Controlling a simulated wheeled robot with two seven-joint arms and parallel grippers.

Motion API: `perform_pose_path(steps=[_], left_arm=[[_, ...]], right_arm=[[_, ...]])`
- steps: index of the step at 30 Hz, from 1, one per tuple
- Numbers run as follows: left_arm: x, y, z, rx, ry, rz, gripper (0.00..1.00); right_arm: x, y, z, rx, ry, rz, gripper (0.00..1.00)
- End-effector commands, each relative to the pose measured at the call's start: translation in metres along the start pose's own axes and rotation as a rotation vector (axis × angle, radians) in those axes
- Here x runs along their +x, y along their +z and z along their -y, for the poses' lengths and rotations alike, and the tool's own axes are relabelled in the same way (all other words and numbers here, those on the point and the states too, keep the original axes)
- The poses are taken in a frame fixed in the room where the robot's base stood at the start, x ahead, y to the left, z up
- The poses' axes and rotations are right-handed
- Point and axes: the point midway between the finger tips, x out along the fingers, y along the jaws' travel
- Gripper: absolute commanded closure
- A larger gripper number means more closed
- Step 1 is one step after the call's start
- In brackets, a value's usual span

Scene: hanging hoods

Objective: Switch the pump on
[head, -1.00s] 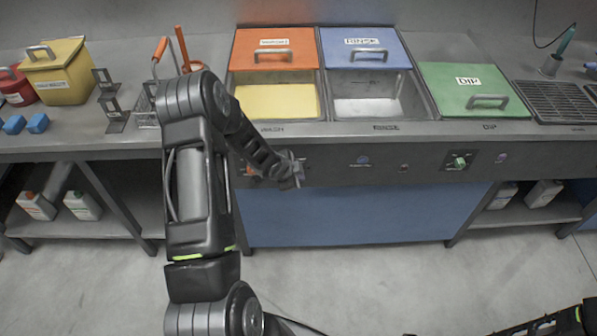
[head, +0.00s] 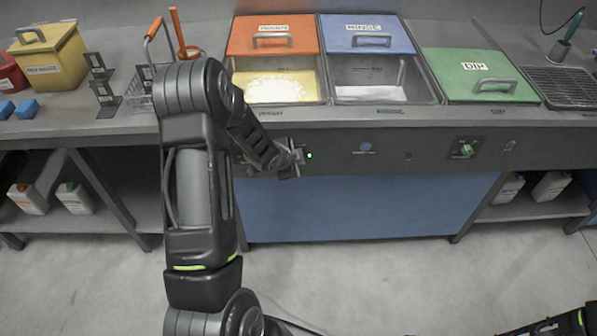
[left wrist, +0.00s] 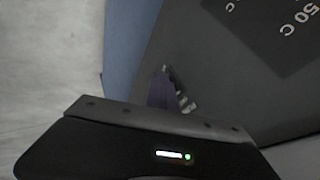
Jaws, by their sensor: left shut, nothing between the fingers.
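My left gripper (head: 291,163) is shut and empty at the dark front panel (head: 340,160), below the orange-lidded wash bath. A small pale-green light (head: 309,155) glows on the panel just right of the fingers. The fingers cover the panel part at that spot, so I cannot tell whether they touch a switch. In the left wrist view the gripper's fingertips (left wrist: 178,98) are against or close to the dark panel (left wrist: 235,75), which carries a "50 C" marking. The wash bath (head: 275,87) holds yellow liquid with a pale, speckled surface. My right gripper is out of view.
A blue round control (head: 365,147) and a green dial (head: 465,149) sit further right on the panel. The blue-lidded bath (head: 370,77) is part open; the green DIP lid (head: 478,76) is closed. A wire basket (head: 140,93) stands behind my left arm.

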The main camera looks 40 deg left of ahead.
Motion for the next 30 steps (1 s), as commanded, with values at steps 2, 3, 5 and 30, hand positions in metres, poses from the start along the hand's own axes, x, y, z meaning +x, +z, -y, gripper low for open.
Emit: perform_pose_path(steps=[2, 3, 5, 30], left_arm=[[0.004, 0.003, 0.001, 0.001, -0.015, -0.003, 1.0], [0.003, 0.003, 0.002, 0.0, -0.015, -0.002, 1.0], [0.002, 0.002, 0.002, 0.0, -0.014, -0.002, 1.0], [-0.013, -0.006, 0.016, -0.001, -0.022, -0.004, 1.0]], right_arm=[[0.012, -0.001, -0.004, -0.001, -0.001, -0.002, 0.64], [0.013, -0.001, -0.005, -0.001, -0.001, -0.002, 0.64], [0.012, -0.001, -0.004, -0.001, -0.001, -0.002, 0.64], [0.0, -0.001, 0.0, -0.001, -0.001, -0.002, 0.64]])
